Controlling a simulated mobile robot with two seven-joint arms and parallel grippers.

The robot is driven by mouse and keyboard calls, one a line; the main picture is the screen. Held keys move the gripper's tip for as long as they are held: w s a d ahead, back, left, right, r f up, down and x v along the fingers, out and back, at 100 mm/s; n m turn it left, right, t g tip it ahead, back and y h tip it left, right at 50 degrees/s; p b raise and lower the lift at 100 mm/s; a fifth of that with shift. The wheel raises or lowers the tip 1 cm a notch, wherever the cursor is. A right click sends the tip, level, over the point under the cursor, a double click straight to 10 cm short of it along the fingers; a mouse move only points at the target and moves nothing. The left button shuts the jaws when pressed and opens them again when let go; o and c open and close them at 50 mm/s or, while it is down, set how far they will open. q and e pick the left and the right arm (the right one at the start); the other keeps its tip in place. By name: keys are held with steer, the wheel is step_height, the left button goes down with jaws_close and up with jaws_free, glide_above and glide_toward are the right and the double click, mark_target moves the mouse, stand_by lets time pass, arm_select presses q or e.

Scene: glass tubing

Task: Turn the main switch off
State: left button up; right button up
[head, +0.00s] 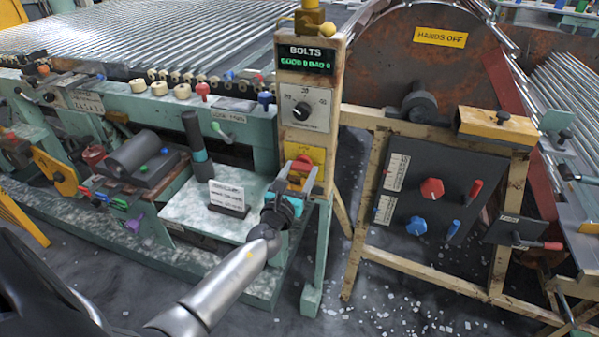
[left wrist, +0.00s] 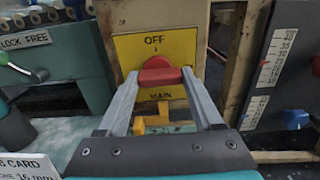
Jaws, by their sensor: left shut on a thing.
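The main switch is a red knob (left wrist: 160,77) on a yellow plate (left wrist: 125,48) marked OFF at the top and MAIN below. It also shows in the head view as a red knob (head: 303,163) low on the cream post under the BOLTS display. My left gripper (head: 297,177) reaches it from the front. In the left wrist view its two grey fingers are shut on the red knob, one on each side. The fingers hide part of the plate, and the knob's exact turn is hard to tell. My right gripper is not in view.
Above the switch are a dial (head: 306,109) and the green-lit BOLTS display (head: 306,59). To the right stands a dark panel (head: 400,178) with red and blue knobs. A white card (head: 229,198) stands on the marbled ledge at left. A yellow piece (left wrist: 152,120) sits below the knob.

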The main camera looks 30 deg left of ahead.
arm_select(q)
steer(key=c, duration=0.7)
